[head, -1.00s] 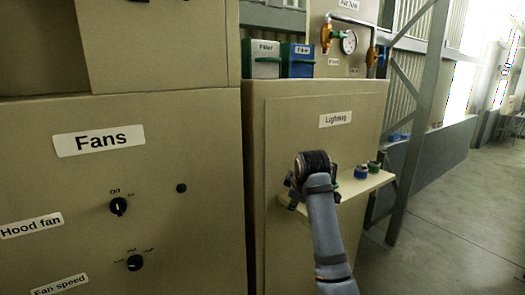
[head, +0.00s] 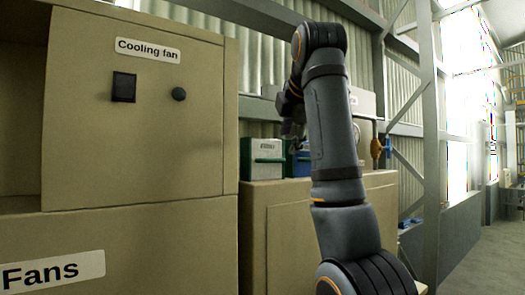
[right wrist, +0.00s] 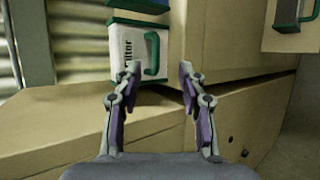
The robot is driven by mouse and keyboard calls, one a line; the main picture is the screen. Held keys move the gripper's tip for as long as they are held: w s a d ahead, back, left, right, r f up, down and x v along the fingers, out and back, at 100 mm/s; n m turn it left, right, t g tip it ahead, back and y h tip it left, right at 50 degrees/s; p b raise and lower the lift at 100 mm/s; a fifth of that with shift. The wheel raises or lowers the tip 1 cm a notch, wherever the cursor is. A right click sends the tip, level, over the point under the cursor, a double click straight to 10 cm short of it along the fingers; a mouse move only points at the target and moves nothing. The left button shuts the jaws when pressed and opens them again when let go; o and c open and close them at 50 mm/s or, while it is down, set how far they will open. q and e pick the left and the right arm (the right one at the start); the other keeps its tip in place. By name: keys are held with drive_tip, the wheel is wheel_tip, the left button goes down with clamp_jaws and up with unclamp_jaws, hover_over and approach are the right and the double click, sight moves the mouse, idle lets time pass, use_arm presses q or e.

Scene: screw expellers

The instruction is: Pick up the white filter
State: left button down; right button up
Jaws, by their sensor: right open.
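The white filter (head: 262,158) is a white box with a green handle. It stands on top of the tan cabinet in the head view, left of my arm. In the right wrist view the white filter (right wrist: 128,48) shows its label and green handle, just beyond my fingertips. My right gripper (right wrist: 158,72) is open, with nothing between its fingers, and the handle lies ahead of the gap. In the head view my right gripper (head: 292,128) is raised near the filters and partly hidden by my arm. My left gripper is in neither view.
A blue filter (head: 297,160) stands right beside the white one, partly covered by my arm. The tan cabinet (head: 268,215) supports both. A taller tan cabinet with a Cooling fan panel (head: 150,150) rises close on the left. A corrugated wall stands behind.

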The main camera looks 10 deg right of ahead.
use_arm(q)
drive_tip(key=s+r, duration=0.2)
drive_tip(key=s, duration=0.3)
use_arm(e)
approach(281, 159)
drive_tip(key=w+d+f, duration=0.1)
drive_tip(key=w+f, duration=0.2)
drive_tip(key=w+p, duration=0.1)
drive_tip(key=p, duration=0.1)
drive_tip(key=w+f+p, duration=0.1)
drive_tip(key=w+p, duration=0.1)
drive_tip(key=shift+w+p, duration=0.35)
drive_tip(key=shift+w+d+f, duration=0.15)
drive_tip(key=shift+w+f, duration=0.05)
drive_tip(key=shift+w, duration=0.1)
drive_tip(key=shift+c, duration=0.4)
drive_tip(key=c, duration=0.5)
drive_tip(key=shift+c, duration=1.1)
clamp_jaws()
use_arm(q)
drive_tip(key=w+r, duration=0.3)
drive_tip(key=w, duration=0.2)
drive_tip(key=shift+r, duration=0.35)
use_arm(e)
drive_tip(key=shift+r, duration=0.15)
